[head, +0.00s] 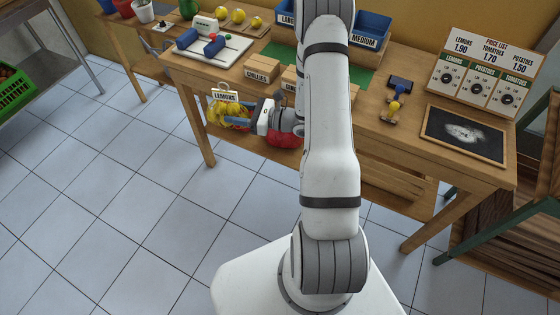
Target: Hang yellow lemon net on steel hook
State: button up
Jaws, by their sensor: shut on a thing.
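The yellow lemon net (216,112) is in the head view, in front of the long wooden table's front edge, left of my arm. A white tag reading LEMONS (226,97) is at its top. My gripper (236,122) reaches in from the right, its blue fingers shut on the net. Something thin shows just above the tag, but I cannot tell whether it is the net's loop or a steel hook. I cannot make out the steel hook for certain. A red net (284,139) is partly hidden behind my gripper and wrist.
Small boxes, one marked CHILLIES (262,72), stand near the table's (225,76) front edge above the net. A white board (184,46) with blue-ended items lies behind left. A slate (428,134) lies at right. The tiled floor at left is clear.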

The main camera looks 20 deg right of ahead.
jog(key=s+d+f+m+t+h+b, duration=0.15)
jog(key=d+f+b, duration=0.25)
jog(key=f+b, duration=0.45)
jog(key=s+d+f+m+t+h+b, duration=0.1)
jog(key=s+d+f+b, duration=0.35)
jog(key=b, duration=0.75)
jog(key=d+f+m+t+h+b, duration=0.1)
jog(key=d+f+b, duration=0.1)
jog(key=f+b, duration=0.8)
jog(key=w+d+b, duration=0.1)
jog(key=w+d, duration=0.5)
jog(key=d, duration=0.2)
jog(key=shift+f+b, duration=0.15)
jog(key=shift+b, duration=0.2)
jog(key=shift+n, duration=0.25)
jog(key=o, duration=1.4)
jog(key=shift+c, duration=0.2)
jog(key=shift+s, duration=0.1)
